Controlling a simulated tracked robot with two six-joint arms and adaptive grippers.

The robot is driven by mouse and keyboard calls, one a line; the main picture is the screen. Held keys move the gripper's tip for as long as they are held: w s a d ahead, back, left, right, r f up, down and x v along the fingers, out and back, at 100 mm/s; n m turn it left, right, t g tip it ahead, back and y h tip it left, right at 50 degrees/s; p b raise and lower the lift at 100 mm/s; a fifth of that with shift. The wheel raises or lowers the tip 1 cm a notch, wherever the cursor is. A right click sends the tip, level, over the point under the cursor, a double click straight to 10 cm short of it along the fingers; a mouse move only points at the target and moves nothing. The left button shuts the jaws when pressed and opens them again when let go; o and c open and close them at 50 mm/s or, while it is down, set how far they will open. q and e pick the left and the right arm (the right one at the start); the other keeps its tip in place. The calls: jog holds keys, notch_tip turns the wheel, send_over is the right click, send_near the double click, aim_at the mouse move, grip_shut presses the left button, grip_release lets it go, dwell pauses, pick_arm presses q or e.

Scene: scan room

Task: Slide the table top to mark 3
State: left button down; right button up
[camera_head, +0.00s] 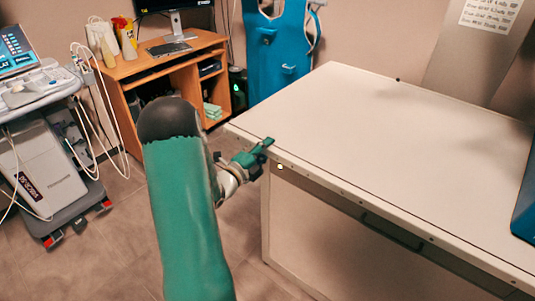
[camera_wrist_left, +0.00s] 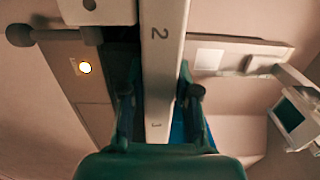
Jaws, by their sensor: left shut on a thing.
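The table top (camera_head: 385,125) is a long pale slab on a pale base with a dark handle on its front side. My left gripper (camera_head: 262,147) is at its near left corner, shut on the table top's edge. In the left wrist view a pale strip (camera_wrist_left: 162,70) runs between the two fingers of the left gripper (camera_wrist_left: 160,108). The strip carries a printed 2 and, closer to the gripper, a smaller mark that I cannot read surely. My right gripper is out of view.
A wooden desk (camera_head: 165,65) with a monitor and keyboard stands at the back left. An ultrasound cart (camera_head: 45,150) with hanging cables is at the far left. A blue object (camera_head: 525,200) cuts in at the right edge.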

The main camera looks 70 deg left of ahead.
pick_arm(q)
jog(key=shift+w+d+f, duration=0.15)
jog(key=shift+w+d, duration=0.1)
jog(key=shift+d, duration=0.15)
jog(key=c, duration=0.8)
grip_release()
jog(key=shift+w+a, duration=0.1)
jog(key=shift+c, duration=0.2)
jog(key=v, duration=1.2)
